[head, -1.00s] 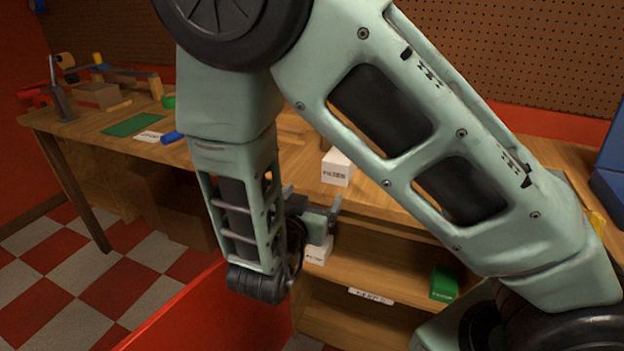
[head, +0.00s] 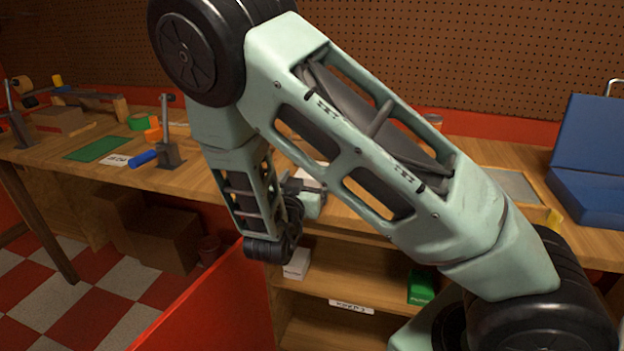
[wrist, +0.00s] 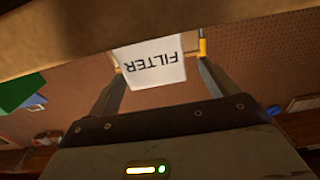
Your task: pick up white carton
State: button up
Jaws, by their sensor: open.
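A white carton (wrist: 155,62) marked FILTER appears upside down in the wrist view, between my two fingers. In the head view the carton (head: 311,171) stands on the workbench near its front edge, partly hidden behind my arm and gripper. My gripper (head: 310,194) is at the bench's front edge, in front of the carton. In the wrist view my gripper (wrist: 158,68) is open, with one finger on each side of the carton. I cannot tell whether either finger touches it.
A second white box (head: 297,262) and a green box (head: 421,287) are on the shelf below the workbench (head: 205,180). A red panel (head: 205,310) stands in front. A blue case (head: 590,150) is at the right. Tools and a green mat (head: 97,148) are at the left.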

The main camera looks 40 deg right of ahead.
jog(key=x, duration=0.5)
jog(key=shift+s+p, duration=0.15)
jog(key=shift+p, duration=0.15)
jog(key=shift+r, duration=0.1)
jog(key=c, duration=1.2)
